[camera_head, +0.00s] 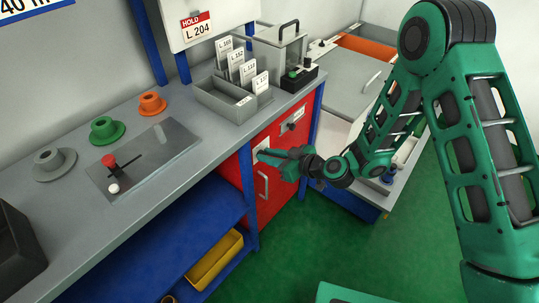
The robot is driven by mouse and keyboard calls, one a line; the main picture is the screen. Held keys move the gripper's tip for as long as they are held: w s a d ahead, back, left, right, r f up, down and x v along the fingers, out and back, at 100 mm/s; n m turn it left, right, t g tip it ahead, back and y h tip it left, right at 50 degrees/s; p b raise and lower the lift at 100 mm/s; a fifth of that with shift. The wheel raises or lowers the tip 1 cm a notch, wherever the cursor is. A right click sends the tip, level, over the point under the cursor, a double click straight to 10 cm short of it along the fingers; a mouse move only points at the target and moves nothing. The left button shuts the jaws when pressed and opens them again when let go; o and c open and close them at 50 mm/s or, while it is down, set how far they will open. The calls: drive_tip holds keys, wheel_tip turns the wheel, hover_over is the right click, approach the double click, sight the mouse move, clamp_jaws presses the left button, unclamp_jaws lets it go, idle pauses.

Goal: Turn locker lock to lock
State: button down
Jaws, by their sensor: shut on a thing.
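The red locker (281,186) stands under the right end of the grey bench. A pale plate (259,142) shows on its front at the left, just above my fingertips. My gripper (263,156) reaches in from the right and is at the locker's front, shut at this plate. What lies between the fingers is small and hidden by them; it sits where a locker lock would be. I cannot tell which way the lock is turned. A pale upright handle (262,185) is below my gripper. A dark knob (291,126) beside a white label is higher up, to the right.
The grey bench (60,218) carries a grey card tray (225,103), three flanged parts and a lever plate (170,142). A yellow bin (215,262) is on the blue shelf. A grey chest (340,80) stands behind my arm. Green floor is clear in front.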

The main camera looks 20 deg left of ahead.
drive_tip(key=shift+w+d+f+m+g+y, duration=0.1)
drive_tip(key=shift+w+f+m+g+y, duration=0.5)
drive_tip(key=shift+m, duration=1.55)
drive_tip(key=shift+w+d+f+m+g+y, duration=0.15)
drive_tip(key=shift+m+g+y, duration=0.95)
drive_tip(key=shift+m, duration=1.1)
drive_tip(key=shift+w+d+f+m+g+y, duration=0.1)
drive_tip(key=shift+w+f+m+g+y, duration=0.45)
drive_tip(key=shift+m, duration=1.6)
drive_tip(key=shift+s+r+y, duration=0.25)
drive_tip(key=shift+r+y, duration=0.05)
drive_tip(key=shift+y, duration=0.15)
drive_tip(key=c, duration=1.8)
unclamp_jaws()
drive_tip(key=shift+a, duration=0.1)
drive_tip(key=shift+s, duration=0.1)
